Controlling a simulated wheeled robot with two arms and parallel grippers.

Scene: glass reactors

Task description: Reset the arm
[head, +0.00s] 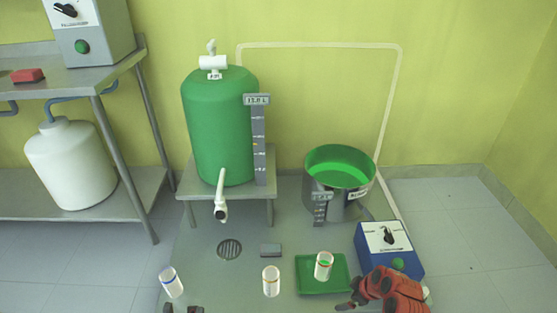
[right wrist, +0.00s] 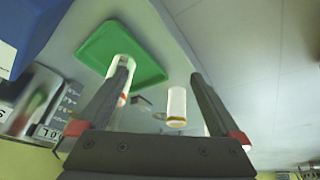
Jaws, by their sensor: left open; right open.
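My right gripper (head: 352,295) is at the lower right of the head view, beside the green tray (head: 308,287) and in front of the blue control box. In the right wrist view its two fingers (right wrist: 158,74) are spread, with nothing held between them. My left gripper (head: 183,309) shows only as dark red-brown tips at the bottom edge, below the blue-ringed vial (head: 172,284); the rest is out of frame. A yellow-ringed vial (head: 271,282) stands left of the tray.
A green tank (head: 218,125) with a white tap stands on a metal stand. A steel pot (head: 350,203) of green liquid stands right of it. The blue control box (head: 390,249) is close to my right gripper. A shelf (head: 75,84) is at left.

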